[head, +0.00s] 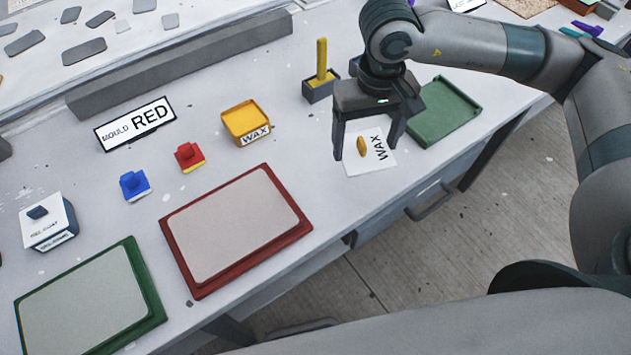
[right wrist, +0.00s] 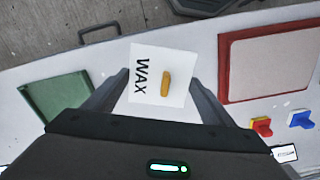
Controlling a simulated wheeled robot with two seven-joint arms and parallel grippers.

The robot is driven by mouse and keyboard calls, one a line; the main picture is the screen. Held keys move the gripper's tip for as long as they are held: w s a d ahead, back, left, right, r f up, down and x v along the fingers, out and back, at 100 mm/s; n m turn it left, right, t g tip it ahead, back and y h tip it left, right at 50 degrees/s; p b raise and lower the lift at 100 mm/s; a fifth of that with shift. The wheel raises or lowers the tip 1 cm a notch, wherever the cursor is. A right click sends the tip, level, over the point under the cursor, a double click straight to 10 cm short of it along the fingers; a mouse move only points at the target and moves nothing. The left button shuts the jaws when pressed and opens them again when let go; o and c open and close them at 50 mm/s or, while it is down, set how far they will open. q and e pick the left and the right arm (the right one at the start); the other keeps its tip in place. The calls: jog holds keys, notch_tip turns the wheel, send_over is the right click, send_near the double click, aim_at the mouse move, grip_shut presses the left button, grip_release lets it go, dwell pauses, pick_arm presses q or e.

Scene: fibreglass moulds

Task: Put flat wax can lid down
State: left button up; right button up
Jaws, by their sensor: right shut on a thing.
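The wax can lid (head: 380,163) is a flat white square with a yellow knob and the word WAX. My right gripper (head: 365,148) is shut on it, and the lid lies between the two fingers near the front edge of the table. In the right wrist view the lid (right wrist: 147,92) shows its knob and lettering facing the camera. I cannot tell whether its underside touches the table. The yellow wax can (head: 246,120) stands open and uncovered, left of the gripper. My left gripper is not in view.
A green tray (head: 445,112) lies right beside the gripper. A holder with a yellow stick (head: 321,75) stands behind. Red (head: 190,158) and blue (head: 134,186) blocks, a red-framed panel (head: 235,225) and a closed relcoat box (head: 48,222) are to the left. Bare table separates can and lid.

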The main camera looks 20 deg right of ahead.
jog(key=shift+d+f, duration=0.1)
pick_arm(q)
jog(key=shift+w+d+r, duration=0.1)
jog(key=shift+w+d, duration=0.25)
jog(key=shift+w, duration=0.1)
